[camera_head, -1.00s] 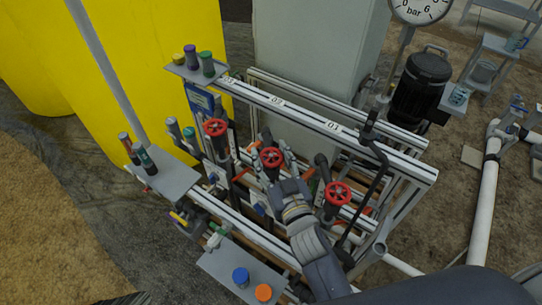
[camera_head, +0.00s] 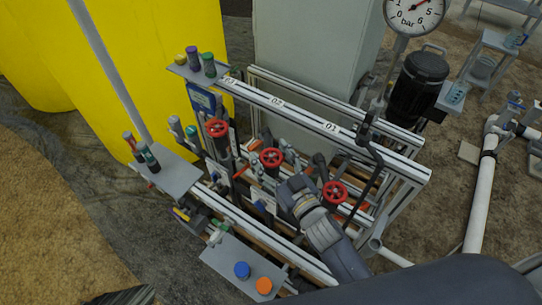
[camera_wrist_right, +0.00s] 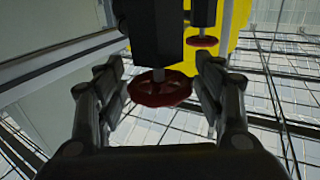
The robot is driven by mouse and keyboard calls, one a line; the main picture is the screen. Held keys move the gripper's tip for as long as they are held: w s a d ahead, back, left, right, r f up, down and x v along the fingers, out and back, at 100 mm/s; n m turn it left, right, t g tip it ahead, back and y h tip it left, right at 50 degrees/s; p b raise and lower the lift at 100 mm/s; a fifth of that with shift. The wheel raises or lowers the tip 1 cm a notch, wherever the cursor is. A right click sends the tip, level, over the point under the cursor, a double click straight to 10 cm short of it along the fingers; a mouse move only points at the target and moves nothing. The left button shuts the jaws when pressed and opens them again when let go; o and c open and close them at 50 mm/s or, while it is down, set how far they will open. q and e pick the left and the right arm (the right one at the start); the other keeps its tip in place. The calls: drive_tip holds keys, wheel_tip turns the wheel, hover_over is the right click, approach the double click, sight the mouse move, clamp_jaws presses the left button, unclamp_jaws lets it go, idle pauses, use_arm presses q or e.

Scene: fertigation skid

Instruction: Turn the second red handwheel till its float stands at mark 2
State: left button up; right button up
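The second red handwheel (camera_head: 271,157) is the middle one of three on the skid, below the rail plate marked 02. My right gripper (camera_head: 287,168) is just to its right in the head view. In the right wrist view the gripper (camera_wrist_right: 162,75) is open, its fingers apart on either side of a red handwheel (camera_wrist_right: 160,90), which looks like the middle one. I see no grip on the rim. The float and its marks are too small to read. My left gripper is not in view.
Other red handwheels sit at the left (camera_head: 217,128) and right (camera_head: 335,192), the right one close to my forearm. A labelled metal rail (camera_head: 300,113) runs behind. A shelf with blue and orange caps (camera_head: 225,262) is in front. A pressure gauge (camera_head: 414,12) stands at the back right.

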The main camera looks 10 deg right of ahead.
sight(277, 166)
drive_tip(key=shift+v, duration=3.75)
